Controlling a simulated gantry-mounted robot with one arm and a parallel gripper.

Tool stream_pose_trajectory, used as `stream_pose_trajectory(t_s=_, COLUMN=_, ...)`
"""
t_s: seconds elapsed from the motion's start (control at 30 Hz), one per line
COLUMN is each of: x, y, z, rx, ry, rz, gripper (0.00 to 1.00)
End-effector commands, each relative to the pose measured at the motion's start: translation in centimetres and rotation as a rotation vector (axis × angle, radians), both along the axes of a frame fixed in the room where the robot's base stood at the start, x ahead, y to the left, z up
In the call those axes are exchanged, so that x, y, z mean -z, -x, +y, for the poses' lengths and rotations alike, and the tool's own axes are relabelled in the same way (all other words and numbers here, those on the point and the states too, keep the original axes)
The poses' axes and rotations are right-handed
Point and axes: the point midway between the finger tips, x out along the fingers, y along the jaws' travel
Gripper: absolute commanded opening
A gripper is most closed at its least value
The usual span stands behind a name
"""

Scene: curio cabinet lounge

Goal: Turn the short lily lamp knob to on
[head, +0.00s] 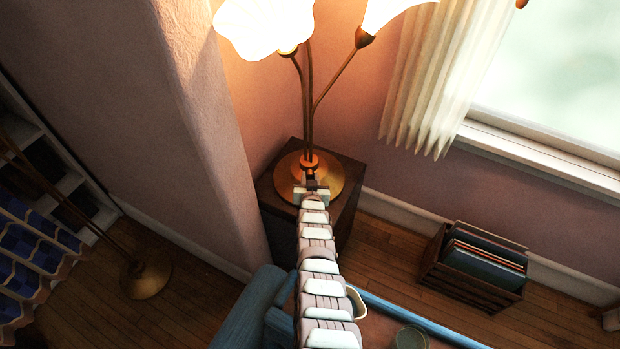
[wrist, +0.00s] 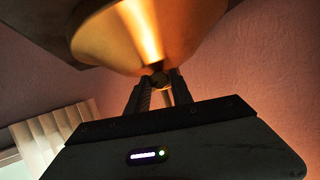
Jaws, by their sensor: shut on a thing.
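The short lily lamp (head: 310,110) stands on a dark wooden side table, with thin brass stems rising from a round brass base (head: 340,180). Its white flower shades (head: 265,25) glow brightly. My gripper (head: 311,184) is at the front of the base. In the wrist view, the brass base (wrist: 150,35) fills the upper middle. The fingers of my gripper (wrist: 160,88) are shut on a small dark round knob (wrist: 159,79) at the base's edge. The knob is hidden by my gripper in the head view, and I cannot tell its turn angle.
The side table (head: 345,215) stands against the wall corner beside a pale curtain (head: 435,75). A wooden crate of records (head: 475,265) is on the floor at right. A blue-edged seat or table is below my arm. Another lamp base (head: 146,276) stands on the floor at left.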

Motion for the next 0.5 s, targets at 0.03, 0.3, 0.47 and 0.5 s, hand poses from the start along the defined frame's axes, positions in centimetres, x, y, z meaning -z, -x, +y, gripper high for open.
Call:
stream_pose_trajectory(t_s=0.03, x=0.00, y=0.00, z=-0.02, rx=0.000, ry=0.000, rz=0.000, gripper=0.11)
stream_pose_trajectory(t_s=0.3, x=-0.01, y=-0.01, z=-0.04, rx=0.000, ry=0.000, rz=0.000, gripper=0.00)
stream_pose_trajectory(t_s=0.47, x=0.06, y=-0.04, z=-0.11, rx=0.002, ry=-0.007, rz=0.001, gripper=0.00)
stream_pose_trajectory(t_s=0.5, x=0.09, y=-0.10, z=-0.20, rx=0.003, ry=-0.014, rz=0.001, gripper=0.00)
